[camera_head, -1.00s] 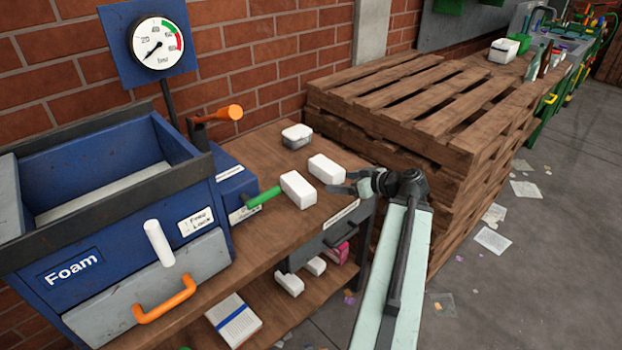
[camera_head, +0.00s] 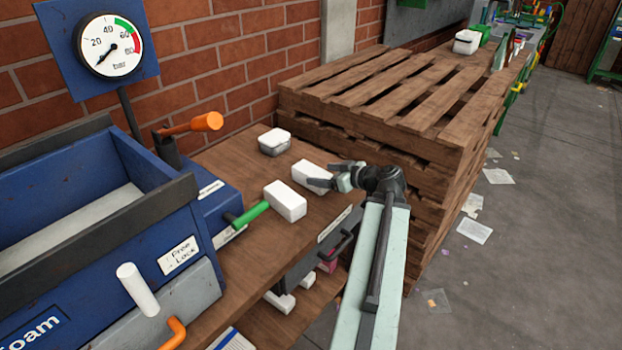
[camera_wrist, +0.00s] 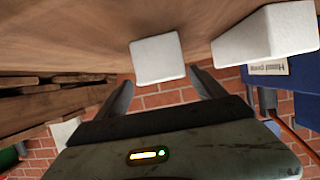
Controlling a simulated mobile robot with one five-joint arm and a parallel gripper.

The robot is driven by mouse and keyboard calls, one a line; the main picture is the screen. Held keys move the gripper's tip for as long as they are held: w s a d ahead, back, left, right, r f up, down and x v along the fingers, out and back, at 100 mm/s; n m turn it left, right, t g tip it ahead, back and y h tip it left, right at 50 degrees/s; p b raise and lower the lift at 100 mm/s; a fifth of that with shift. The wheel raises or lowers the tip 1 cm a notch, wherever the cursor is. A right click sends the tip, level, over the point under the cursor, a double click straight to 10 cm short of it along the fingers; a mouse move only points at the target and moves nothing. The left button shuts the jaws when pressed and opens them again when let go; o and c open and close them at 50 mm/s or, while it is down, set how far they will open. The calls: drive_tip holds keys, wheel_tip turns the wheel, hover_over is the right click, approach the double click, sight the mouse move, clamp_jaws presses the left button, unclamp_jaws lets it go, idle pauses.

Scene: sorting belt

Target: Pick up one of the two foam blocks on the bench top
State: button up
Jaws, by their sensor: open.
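Two white foam blocks lie on the wooden bench top (camera_head: 226,160). The nearer block (camera_head: 285,201) is beside the green handle. The farther block (camera_head: 308,174) is just behind it to the right. My gripper (camera_head: 326,175) is open at the farther block's right end, and its fingers overlap that end in the head view. I cannot tell whether they touch it. In the wrist view one block (camera_wrist: 157,58) sits ahead, between the lines of my open fingers, with nothing gripped. The other block (camera_wrist: 268,35) is at the upper right there.
A grey tub with a white lid (camera_head: 273,142) stands behind the blocks. Stacked pallets (camera_head: 390,100) stand behind my arm. Open floor lies right.

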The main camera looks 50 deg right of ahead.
drive_tip(key=x, duration=0.1)
drive_tip(key=b+x, duration=0.1)
drive_tip(key=x, duration=0.1)
drive_tip(key=b+x, duration=0.1)
drive_tip(key=x, duration=0.1)
drive_tip(key=shift+w+a+f, duration=0.15)
drive_tip(key=shift+a, duration=0.15)
drive_tip(key=shift+c, duration=0.7)
drive_tip(key=c, duration=1.2)
wheel_tip(320, 180, up, 10)
drive_tip(key=p, duration=1)
drive_tip(key=shift+c, duration=0.2)
